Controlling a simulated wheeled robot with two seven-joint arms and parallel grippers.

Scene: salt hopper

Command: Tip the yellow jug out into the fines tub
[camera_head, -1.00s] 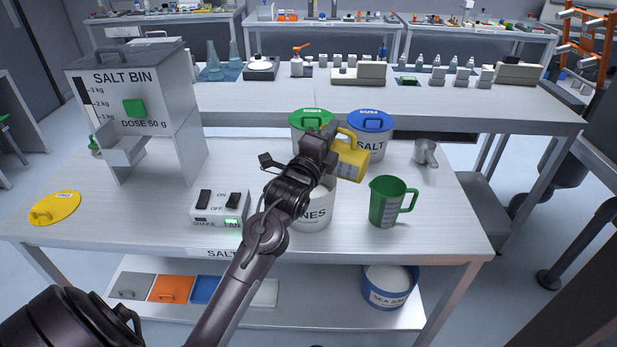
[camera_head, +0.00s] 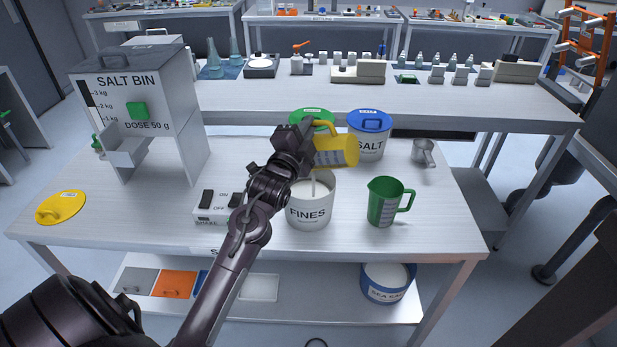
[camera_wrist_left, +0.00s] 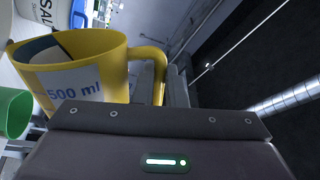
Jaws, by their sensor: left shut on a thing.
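The yellow jug (camera_head: 343,151) is tipped well over onto its side above the white fines tub (camera_head: 309,214). A thin pale streak runs from below the jug's left end into the open tub. My left gripper (camera_head: 305,143) is shut on the jug, on its left side in the head view; the fingertips are partly hidden. The jug also shows in the left wrist view (camera_wrist_left: 112,62), with its 500 ml label, open rim and handle. My right gripper is not in view.
A green jug (camera_head: 383,208) stands right of the tub. Behind are a green-lidded tub (camera_head: 312,117) and the blue-lidded salt tub (camera_head: 368,145). The switch box (camera_head: 213,207) is left of the tub, partly behind my arm. A yellow lid (camera_head: 62,208) lies far left; the salt bin (camera_head: 135,90) stands behind it.

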